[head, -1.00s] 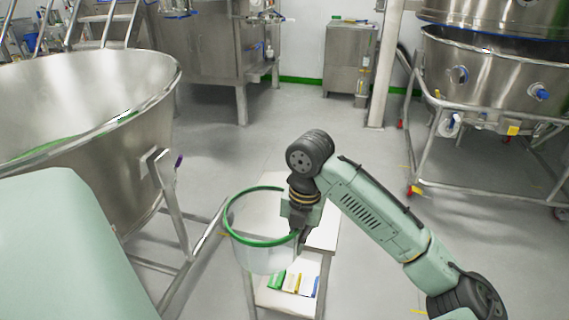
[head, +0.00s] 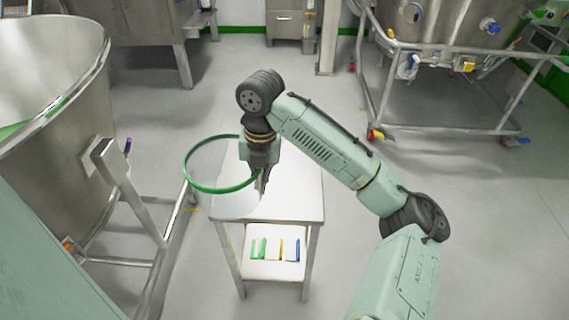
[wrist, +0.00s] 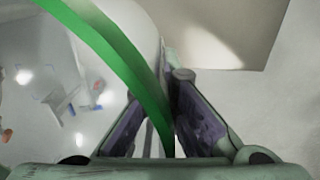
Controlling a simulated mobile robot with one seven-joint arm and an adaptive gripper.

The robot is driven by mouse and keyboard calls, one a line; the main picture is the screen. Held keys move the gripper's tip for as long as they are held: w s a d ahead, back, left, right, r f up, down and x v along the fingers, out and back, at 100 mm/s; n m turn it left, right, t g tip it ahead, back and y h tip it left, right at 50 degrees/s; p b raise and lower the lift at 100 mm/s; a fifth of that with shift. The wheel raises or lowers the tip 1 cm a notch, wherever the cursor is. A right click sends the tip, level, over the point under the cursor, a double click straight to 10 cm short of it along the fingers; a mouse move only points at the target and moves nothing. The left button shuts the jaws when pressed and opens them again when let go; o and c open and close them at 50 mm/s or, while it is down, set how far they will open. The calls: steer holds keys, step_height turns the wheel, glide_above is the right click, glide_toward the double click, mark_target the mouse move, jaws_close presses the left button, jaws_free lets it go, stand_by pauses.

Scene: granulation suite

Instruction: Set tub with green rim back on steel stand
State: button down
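The tub with green rim (head: 222,190) is clear-walled and hangs upright at my gripper, over the left back part of the steel stand (head: 298,195) and partly past its left edge. I cannot tell whether its base touches the stand top. My gripper (head: 263,182) is shut on the right side of the rim. In the wrist view the green rim (wrist: 112,48) runs between the two fingers (wrist: 165,140), and a pale flat surface, probably the stand top (wrist: 225,28), shows at the upper right. The tub's base is hard to make out.
The stand's lower shelf (head: 262,270) holds several small green, yellow and blue items. A large steel vessel (head: 60,110) on a tubular frame (head: 140,200) stands close on the left. A wheeled steel vessel (head: 440,30) is at the back right. The floor right of the stand is clear.

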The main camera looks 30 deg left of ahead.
steer(key=w, duration=0.4)
steer(key=w+d, duration=0.1)
steer(key=w, duration=0.3)
steer(key=w+d+f+p, duration=0.1)
steer(key=w, duration=0.3)
steer(key=shift+w+d, duration=0.1)
steer(key=shift+d, duration=0.15)
step_height(320, 180, down, 3)
steer(key=shift+w+d+f+p, duration=0.1)
steer(key=shift+w+f+p, duration=0.05)
steer(key=shift+p, duration=0.5)
steer(key=shift+f, duration=0.2)
steer(key=c, duration=2.3)
jaws_free()
steer(key=shift+f, duration=0.2)
steer(key=o, duration=0.5)
